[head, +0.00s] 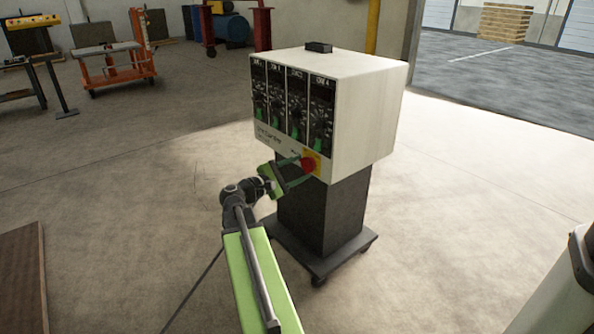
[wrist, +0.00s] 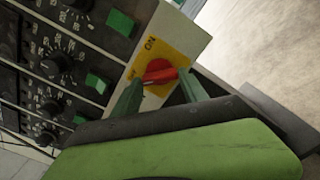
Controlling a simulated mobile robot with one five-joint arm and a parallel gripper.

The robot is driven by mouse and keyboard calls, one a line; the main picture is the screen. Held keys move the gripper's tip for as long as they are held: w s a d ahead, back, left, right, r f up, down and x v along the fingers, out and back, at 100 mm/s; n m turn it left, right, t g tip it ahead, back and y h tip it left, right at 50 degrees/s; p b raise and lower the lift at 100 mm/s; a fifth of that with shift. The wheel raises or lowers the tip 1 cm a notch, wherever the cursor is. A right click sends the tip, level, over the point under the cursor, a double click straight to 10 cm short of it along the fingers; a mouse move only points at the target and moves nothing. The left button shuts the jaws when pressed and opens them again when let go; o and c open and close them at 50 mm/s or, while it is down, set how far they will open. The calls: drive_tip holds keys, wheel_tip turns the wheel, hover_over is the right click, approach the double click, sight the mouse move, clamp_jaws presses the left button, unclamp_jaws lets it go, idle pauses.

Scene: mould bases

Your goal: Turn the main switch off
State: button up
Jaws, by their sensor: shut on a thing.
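The main switch is a red rotary knob (head: 308,165) on a yellow plate (head: 317,157), low on the right of the front of a white control box (head: 356,130). In the wrist view the red knob (wrist: 159,72) sits on its yellow plate (wrist: 170,52), with "ON" printed beside it. My gripper (head: 305,168) reaches the plate from the left. In the wrist view its two green fingers (wrist: 160,85) stand on either side of the knob, shut on it. The lower part of the plate is hidden behind my gripper.
The box has several black control modules (head: 294,105) with green switches and stands on a dark pedestal (head: 325,215) with a wheeled base. A small black block (head: 319,47) lies on top. An orange cart (head: 110,65) stands far left. The floor around the pedestal is mostly clear.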

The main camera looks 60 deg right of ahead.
drive_tip(key=shift+w+d+r, duration=0.1)
drive_tip(key=o, duration=1.4)
drive_tip(key=v, duration=1.7)
drive_tip(key=shift+a, duration=0.25)
